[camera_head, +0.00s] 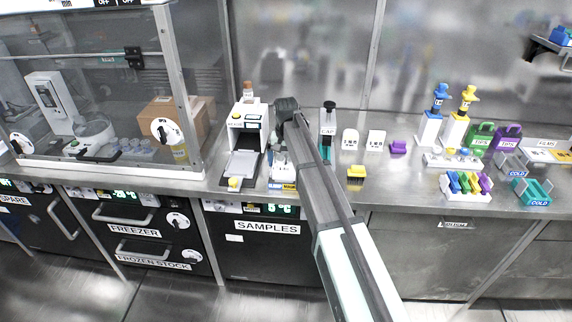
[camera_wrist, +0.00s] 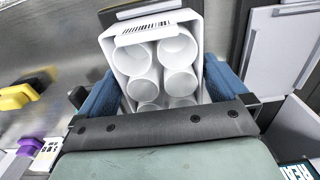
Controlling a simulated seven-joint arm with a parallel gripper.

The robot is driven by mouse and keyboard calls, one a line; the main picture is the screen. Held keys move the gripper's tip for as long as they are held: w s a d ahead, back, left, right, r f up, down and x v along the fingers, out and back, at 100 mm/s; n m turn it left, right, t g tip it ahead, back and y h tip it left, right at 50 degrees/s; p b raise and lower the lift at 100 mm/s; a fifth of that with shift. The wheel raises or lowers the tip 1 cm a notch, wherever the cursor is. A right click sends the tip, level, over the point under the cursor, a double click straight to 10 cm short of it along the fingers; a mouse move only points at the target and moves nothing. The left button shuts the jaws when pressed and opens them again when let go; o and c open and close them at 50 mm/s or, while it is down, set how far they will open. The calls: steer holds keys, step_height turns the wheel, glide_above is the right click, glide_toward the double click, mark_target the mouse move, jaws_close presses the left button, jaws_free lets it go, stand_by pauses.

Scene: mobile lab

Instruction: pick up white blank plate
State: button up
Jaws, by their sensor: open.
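The white blank plate (camera_wrist: 122,60) fills the middle of the wrist view, with several round wells and a barcode strip on its far edge. My gripper (camera_wrist: 160,75) is open, with one blue finger at each side of the plate. I cannot tell whether the fingers touch it. The dark palm bar hides the plate's near end. In the head view my gripper (camera_head: 281,152) is low over the bench, right of a white instrument. A small white patch below it is probably the plate, mostly hidden by my arm.
The white instrument (camera_head: 247,120) has its grey tray (camera_head: 241,165) out, close on the left. A capping device (camera_head: 328,125), a yellow block (camera_head: 356,172) and a purple block (camera_head: 398,147) stand to the right. Racks and pipettes are farther right. A glass enclosure stands left.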

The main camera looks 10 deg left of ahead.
steer(key=shift+f, duration=0.25)
steer(key=c, duration=0.7)
steer(key=shift+r, duration=0.1)
